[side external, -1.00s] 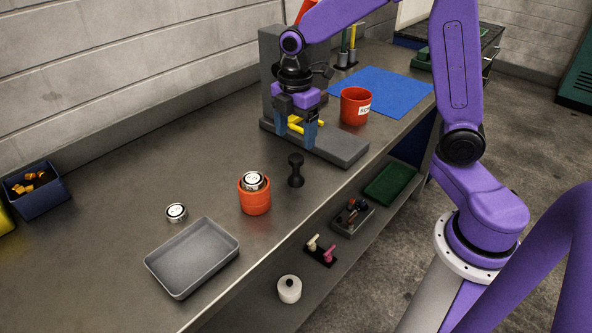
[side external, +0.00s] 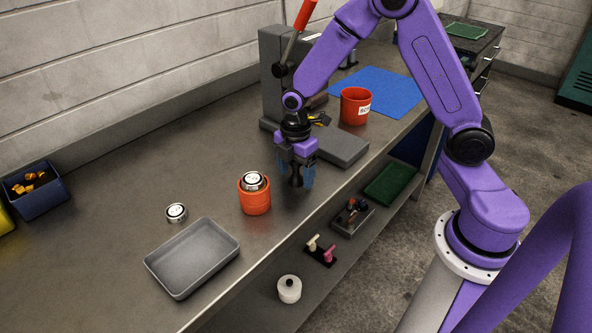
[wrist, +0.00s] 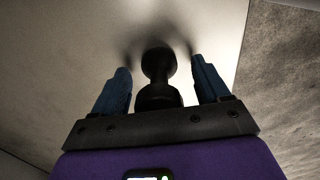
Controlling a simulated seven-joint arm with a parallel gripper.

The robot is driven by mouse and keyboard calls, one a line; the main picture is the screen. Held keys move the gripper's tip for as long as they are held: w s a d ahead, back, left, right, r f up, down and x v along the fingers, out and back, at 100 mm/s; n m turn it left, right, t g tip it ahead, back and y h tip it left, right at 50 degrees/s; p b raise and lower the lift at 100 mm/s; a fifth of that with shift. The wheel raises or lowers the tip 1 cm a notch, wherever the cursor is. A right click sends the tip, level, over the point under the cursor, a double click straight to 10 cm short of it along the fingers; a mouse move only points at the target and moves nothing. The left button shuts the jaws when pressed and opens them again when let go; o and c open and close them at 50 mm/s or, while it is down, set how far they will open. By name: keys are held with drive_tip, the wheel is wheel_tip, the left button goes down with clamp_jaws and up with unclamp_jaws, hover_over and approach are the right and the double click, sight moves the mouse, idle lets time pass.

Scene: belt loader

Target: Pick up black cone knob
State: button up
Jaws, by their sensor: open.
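The black cone knob (wrist: 158,80) stands on the metal bench between the two blue fingers of my gripper (wrist: 160,85) in the wrist view. A gap shows on each side of it, so the fingers are apart from it. In the side external view the knob (side external: 296,178) is partly hidden by my gripper (side external: 295,178), which points down over it near the bench's front edge. My gripper is open.
An orange cup (side external: 255,198) with a silver part in it stands just left of my gripper. A grey tray (side external: 192,258) and a small silver part (side external: 176,212) are farther left. A press base (side external: 340,148) and a red bin (side external: 355,106) stand behind.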

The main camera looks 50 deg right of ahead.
drive_tip(key=shift+f, duration=0.25)
drive_tip(key=c, duration=1.2)
drive_tip(key=shift+o, duration=0.2)
drive_tip(key=shift+r, duration=0.15)
